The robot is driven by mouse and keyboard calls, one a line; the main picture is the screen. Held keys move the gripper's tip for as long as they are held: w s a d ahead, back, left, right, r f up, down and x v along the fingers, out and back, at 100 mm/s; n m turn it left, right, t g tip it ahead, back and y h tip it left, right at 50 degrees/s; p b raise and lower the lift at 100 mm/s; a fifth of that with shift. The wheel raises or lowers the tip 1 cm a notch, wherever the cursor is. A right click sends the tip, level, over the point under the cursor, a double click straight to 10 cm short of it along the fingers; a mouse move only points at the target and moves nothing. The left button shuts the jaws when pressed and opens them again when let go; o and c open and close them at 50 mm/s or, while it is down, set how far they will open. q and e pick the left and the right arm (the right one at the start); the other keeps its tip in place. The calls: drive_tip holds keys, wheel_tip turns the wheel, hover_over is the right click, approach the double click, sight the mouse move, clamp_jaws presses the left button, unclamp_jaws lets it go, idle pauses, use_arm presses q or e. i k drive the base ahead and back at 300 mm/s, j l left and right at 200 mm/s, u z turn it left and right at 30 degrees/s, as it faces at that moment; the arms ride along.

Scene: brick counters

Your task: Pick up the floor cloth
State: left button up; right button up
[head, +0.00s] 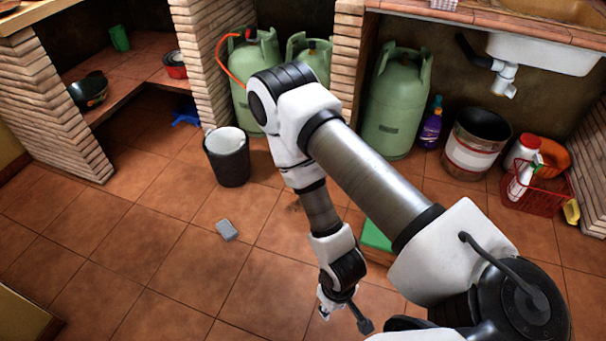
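A small grey, flat, rectangular thing (227,230) lies on the tiled floor, left of my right arm. It looks like a folded cloth, but it is too small to be sure that it is the floor cloth. My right arm comes in from the right and reaches down over the floor. My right gripper (344,314) is at the bottom middle, right of the grey thing and nearer to me, well apart from it. Its fingers are spread and I see nothing between them. My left gripper is not in view.
A dark bucket (228,160) with a pale inside stands behind the grey thing. Green gas bottles (397,103) stand under the counter. A green object (376,237) is partly hidden by my arm. A red basket (540,195) is at the right. The floor at left is clear.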

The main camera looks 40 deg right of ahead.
sight(225, 226)
drive_tip(key=i+l+u, duration=0.45)
drive_tip(key=i+l, duration=0.75)
drive_tip(key=l, duration=0.15)
